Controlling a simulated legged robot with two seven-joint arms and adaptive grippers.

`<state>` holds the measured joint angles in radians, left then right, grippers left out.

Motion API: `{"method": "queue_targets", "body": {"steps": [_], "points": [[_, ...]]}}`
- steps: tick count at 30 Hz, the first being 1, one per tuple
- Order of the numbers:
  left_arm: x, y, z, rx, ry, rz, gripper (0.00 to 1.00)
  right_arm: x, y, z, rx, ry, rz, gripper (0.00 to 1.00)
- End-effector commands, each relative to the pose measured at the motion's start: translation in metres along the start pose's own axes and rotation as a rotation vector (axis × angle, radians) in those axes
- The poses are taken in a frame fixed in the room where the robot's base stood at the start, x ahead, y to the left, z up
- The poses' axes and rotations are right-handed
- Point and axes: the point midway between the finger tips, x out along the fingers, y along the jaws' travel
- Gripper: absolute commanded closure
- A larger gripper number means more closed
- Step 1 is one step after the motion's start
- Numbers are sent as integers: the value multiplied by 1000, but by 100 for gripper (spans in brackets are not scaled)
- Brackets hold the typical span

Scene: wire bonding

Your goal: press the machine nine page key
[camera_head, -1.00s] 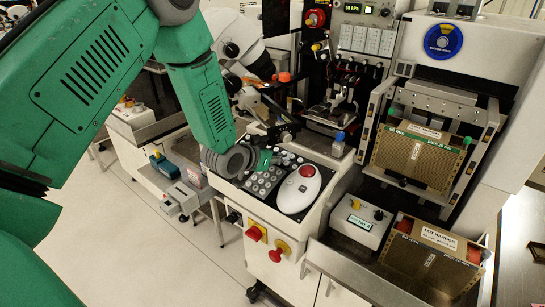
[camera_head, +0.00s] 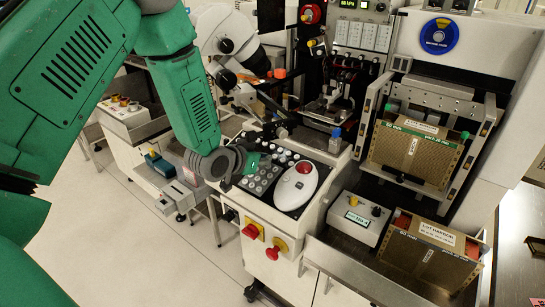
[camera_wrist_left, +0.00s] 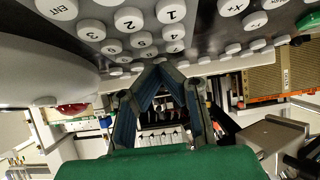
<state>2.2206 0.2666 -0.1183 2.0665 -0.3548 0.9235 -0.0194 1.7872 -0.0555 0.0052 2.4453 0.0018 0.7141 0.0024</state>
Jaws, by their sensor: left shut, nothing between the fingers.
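The bonding machine's control panel carries a keypad (camera_head: 264,176) of round keys beside a white, mouse-shaped unit (camera_head: 298,186) with a red button. My left gripper (camera_head: 250,165) is at the upper left of this keypad, partly hidden by its own wrist. In the left wrist view the gripper (camera_wrist_left: 160,72) is shut and empty, its blue-lined fingers meeting at the tips close to the round white number keys (camera_wrist_left: 128,18). I cannot tell whether the tips touch a key. Several keys show there, including 1 and ENT, but I cannot pick out the page key. My right gripper is not in view.
Red knobs (camera_head: 275,249) stick out from the machine front below the panel. A small box with a green display (camera_head: 358,219) and a brown magazine (camera_head: 430,250) stand to the right. A grey microscope (camera_head: 226,38) stands behind. Clear floor (camera_head: 150,240) lies at the left.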

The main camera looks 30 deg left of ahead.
Motion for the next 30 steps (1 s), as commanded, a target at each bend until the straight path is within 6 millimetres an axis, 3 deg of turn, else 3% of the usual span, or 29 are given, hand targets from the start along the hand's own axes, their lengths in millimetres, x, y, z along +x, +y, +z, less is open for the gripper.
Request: {"method": "queue_targets", "body": {"steps": [3, 9, 30], "points": [[-21, 1, -4, 0, 10, 0, 100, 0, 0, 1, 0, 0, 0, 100], [-40, 2, -7, 3, 18, 0, 100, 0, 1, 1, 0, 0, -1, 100], [-44, 2, -9, 3, 23, 0, 100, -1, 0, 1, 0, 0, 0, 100]]}}
